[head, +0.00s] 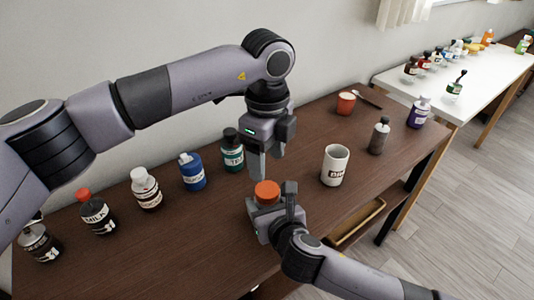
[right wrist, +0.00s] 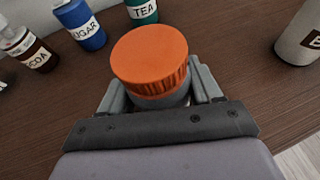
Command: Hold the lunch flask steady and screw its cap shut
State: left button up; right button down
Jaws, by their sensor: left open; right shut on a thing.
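The lunch flask (right wrist: 165,100) stands upright with its orange cap (head: 267,191) on top. The cap fills the middle of the right wrist view (right wrist: 150,60); whether it is fully tight cannot be told. My right gripper (head: 271,205) is shut around the flask body below the cap, with a finger on each side. Most of the body is hidden by this gripper. My left gripper (head: 266,166) points down just above the cap, open and empty, apart from it.
A white mug (head: 335,166) and a dark grey bottle (head: 378,137) stand to the right on the brown table. A tea bottle (head: 232,152), a blue sugar bottle (head: 192,172) and several others line the left. A red cup (head: 346,103) is at the back.

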aim_at(268, 190)
pick_arm(q)
notch_tip(268, 190, down, 8)
jog(key=shift+r, duration=0.1)
dwell(0.4)
jog(key=c, duration=0.9)
jog(key=m, duration=1.6)
jog(key=o, duration=1.2)
jog(key=shift+s, duration=0.1)
jog(key=shift+c, duration=0.2)
